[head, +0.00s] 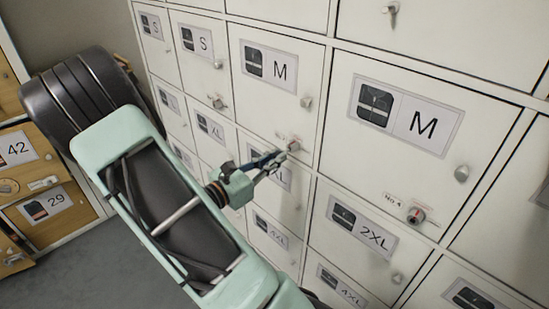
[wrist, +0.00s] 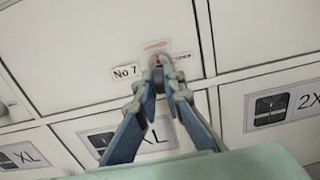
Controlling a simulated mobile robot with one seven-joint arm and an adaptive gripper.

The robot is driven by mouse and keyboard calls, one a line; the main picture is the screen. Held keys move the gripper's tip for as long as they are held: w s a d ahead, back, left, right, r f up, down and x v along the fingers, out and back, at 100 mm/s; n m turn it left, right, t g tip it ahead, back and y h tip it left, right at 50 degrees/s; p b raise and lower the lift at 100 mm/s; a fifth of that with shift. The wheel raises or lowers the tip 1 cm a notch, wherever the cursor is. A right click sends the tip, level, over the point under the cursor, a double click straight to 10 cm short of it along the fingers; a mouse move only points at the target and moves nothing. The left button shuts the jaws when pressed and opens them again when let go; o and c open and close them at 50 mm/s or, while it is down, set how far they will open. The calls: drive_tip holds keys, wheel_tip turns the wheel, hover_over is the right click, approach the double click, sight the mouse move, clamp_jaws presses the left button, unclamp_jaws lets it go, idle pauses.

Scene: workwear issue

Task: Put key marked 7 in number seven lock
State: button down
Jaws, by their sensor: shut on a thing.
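The number seven lock (wrist: 157,58) is on a white locker door, with a "No 7" label (wrist: 125,72) to its left and a small red mark at it. My gripper (wrist: 161,92) is right in front of and just below the lock in the wrist view. Its fingers are shut on a small grey thing, taken to be the key (wrist: 157,77), which reaches up to the lock face. The fingertips hide most of it; its number and how deep it sits cannot be told. In the head view my gripper (head: 284,153) is at the same door.
White lockers with size labels fill the wall. Another lock marked No. 4 (head: 416,215) is at the right, and door knobs (head: 306,102) stick out nearby. Wooden drawers (head: 40,180) stand at the left. Grey floor is free at the lower left.

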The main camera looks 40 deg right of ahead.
drive_tip(key=shift+w+d+p, duration=0.1)
drive_tip(key=shift+d+p, duration=0.35)
drive_tip(key=shift+d, duration=0.7)
idle(2.5)
